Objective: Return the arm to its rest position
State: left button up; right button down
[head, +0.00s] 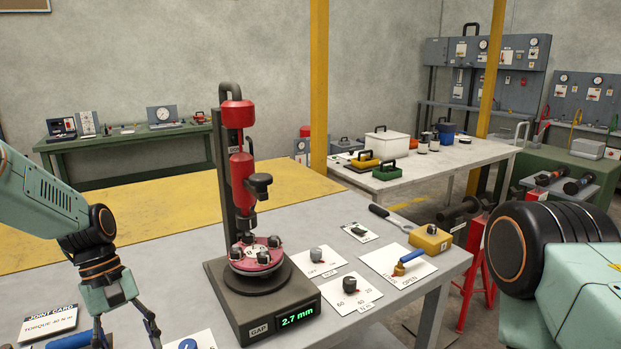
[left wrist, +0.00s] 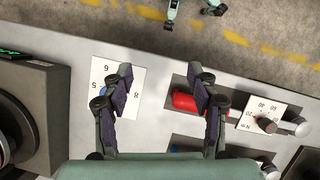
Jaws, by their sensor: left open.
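My left gripper (head: 127,335) hangs at the lower left of the head view, fingers pointing down over the near left of the bench. Its fingers are apart with nothing between them; the open jaws also show in the left wrist view (left wrist: 160,88). A white numbered card (left wrist: 128,76) lies partly behind the left finger there, and a red cylinder (left wrist: 184,101) partly behind the right finger. The flanged spool (head: 257,256) with dark bolts stands on a dark base under a red press tool (head: 240,170), well right of the gripper. My right arm shows at the right edge; its gripper is outside the view.
The grey bench (head: 310,215) carries the GAP display (head: 297,315) reading 2.7 mm, dial cards, a yellow block (head: 430,240) and a wrench (head: 390,217). A JOINT CARD (head: 49,323) stands near the left arm.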

pick_arm(q)
jog(key=s+d+f+m+y+b, duration=0.15)
jog(key=s+f, duration=0.25)
jog(key=f, duration=0.4)
jog(key=s+d+f+m+t+b, duration=0.1)
jog(key=s+d+f+b, duration=0.15)
jog(key=f, duration=0.45)
jog(key=s+d+f+m+b, duration=0.1)
jog(key=s+f+b, duration=0.1)
jog(key=s+f, duration=0.45)
jog(key=s+d+f+m+t+y+b, duration=0.1)
jog(key=s+f+m+b, duration=0.1)
jog(key=s+f, duration=0.3)
jog(key=s+d+f+m+t+b, duration=0.1)
jog(key=s+f+m+b, duration=0.2)
jog(key=s+f, duration=0.3)
jog(key=s+b, duration=0.1)
jog(key=s, duration=0.4)
jog(key=shift+d+y, duration=0.35)
jog(key=shift+d, duration=0.05)
jog(key=shift+w+m, duration=0.1)
jog(key=shift+m, duration=0.15)
jog(key=shift+a, duration=0.1)
